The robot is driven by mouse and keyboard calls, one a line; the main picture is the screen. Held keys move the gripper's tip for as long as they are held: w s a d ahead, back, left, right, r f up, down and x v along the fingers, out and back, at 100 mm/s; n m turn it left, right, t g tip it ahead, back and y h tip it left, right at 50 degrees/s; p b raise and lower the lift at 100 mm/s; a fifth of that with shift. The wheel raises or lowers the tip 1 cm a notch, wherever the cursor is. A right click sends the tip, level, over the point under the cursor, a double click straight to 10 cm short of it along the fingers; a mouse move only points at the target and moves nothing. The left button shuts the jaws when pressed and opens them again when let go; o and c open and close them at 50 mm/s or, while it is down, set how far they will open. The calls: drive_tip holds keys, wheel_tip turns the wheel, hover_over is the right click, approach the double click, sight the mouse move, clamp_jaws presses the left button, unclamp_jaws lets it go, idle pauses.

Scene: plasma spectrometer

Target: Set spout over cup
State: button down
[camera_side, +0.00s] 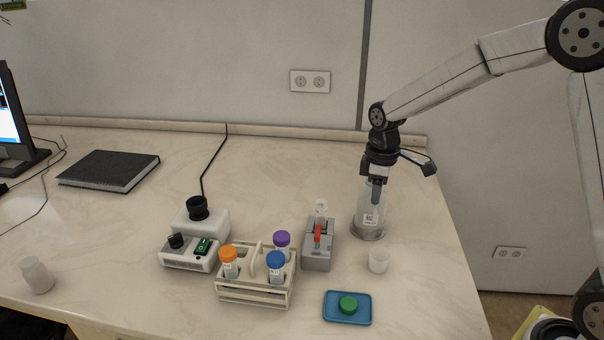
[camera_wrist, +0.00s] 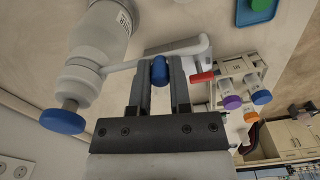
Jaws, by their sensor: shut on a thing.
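A clear bottle with a white label (camera_side: 368,226) stands near the right side of the table. In the wrist view the bottle (camera_wrist: 103,28) shows at left with a white neck, a blue knob (camera_wrist: 62,118) and a thin white spout (camera_wrist: 185,49) reaching right. My gripper (camera_wrist: 158,72) is shut on a small blue piece (camera_wrist: 159,69) beside the spout.
A grey holder with a red lever (camera_side: 318,255) stands left of the bottle. Nearby are a rack of capped tubes (camera_side: 254,293), a white device (camera_side: 190,258) and a blue tray (camera_side: 336,313) with a green cap. Another white vessel (camera_side: 36,275) stands far left. The table behind is mostly clear.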

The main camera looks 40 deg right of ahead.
drive_tip(key=shift+s+d+r+n, duration=0.1)
drive_tip(key=shift+s+d+n, duration=0.25)
drive_tip(key=shift+n, duration=0.25)
drive_tip(key=shift+s+d+n, duration=0.2)
drive_tip(key=shift+d+n, duration=0.15)
drive_tip(key=shift+n, duration=0.25)
drive_tip(key=c, duration=0.5)
unclamp_jaws()
drive_tip(key=shift+c, duration=0.2)
wheel_tip(320, 180, up, 8)
drive_tip(key=shift+s+f, duration=0.1)
drive_tip(key=shift+f, duration=0.1)
drive_tip(key=s+a+f+m+t, duration=0.1)
drive_tip(key=s+a+f+m, duration=0.1)
drive_tip(key=s+f+m, duration=0.2)
drive_tip(key=s+a+f+m+t, duration=0.1)
drive_tip(key=s+a+f+m, duration=0.2)
drive_tip(key=s+f+m, duration=0.2)
drive_tip(key=s+f, duration=0.2)
drive_tip(key=s, duration=0.2)
drive_tip(key=shift+s+a+f+t, duration=0.2)
drive_tip(key=shift+s+a+t, duration=0.1)
drive_tip(key=shift+s+a, duration=0.1)
